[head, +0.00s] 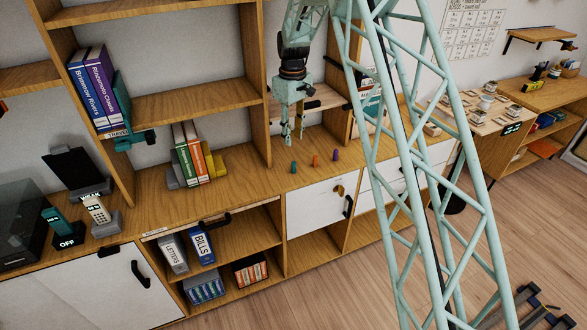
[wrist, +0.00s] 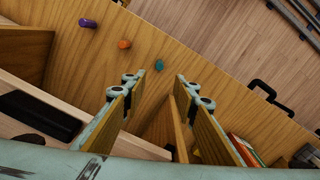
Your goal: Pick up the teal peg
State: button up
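The teal peg (head: 293,167) stands upright on the wooden cabinet top, leftmost of a row of three pegs in the head view. In the wrist view the teal peg (wrist: 159,65) lies a little beyond the fingertips, between their lines. The orange peg (head: 315,160) and the purple peg (head: 336,155) stand to its right in the head view. They also show in the wrist view, orange (wrist: 124,44) and purple (wrist: 88,23). My gripper (head: 292,139) points down above the cabinet top near the teal peg. In the wrist view my gripper (wrist: 154,82) is open with nothing between its fingers.
A shelf divider (head: 257,90) rises just left of my gripper. Green, white and orange books (head: 190,155) stand further left on the cabinet top. A white drawer (head: 318,207) with a black handle is below the pegs. The top around the pegs is clear.

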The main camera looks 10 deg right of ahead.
send_over(293, 162)
jog(key=shift+f+b, duration=0.4)
jog(key=shift+f, duration=3.8)
jog(key=shift+s+d+f+b, duration=0.1)
jog(key=shift+f+b, duration=0.25)
jog(key=shift+f, duration=2.25)
jog(key=shift+c, duration=0.2)
jog(key=c, duration=0.7)
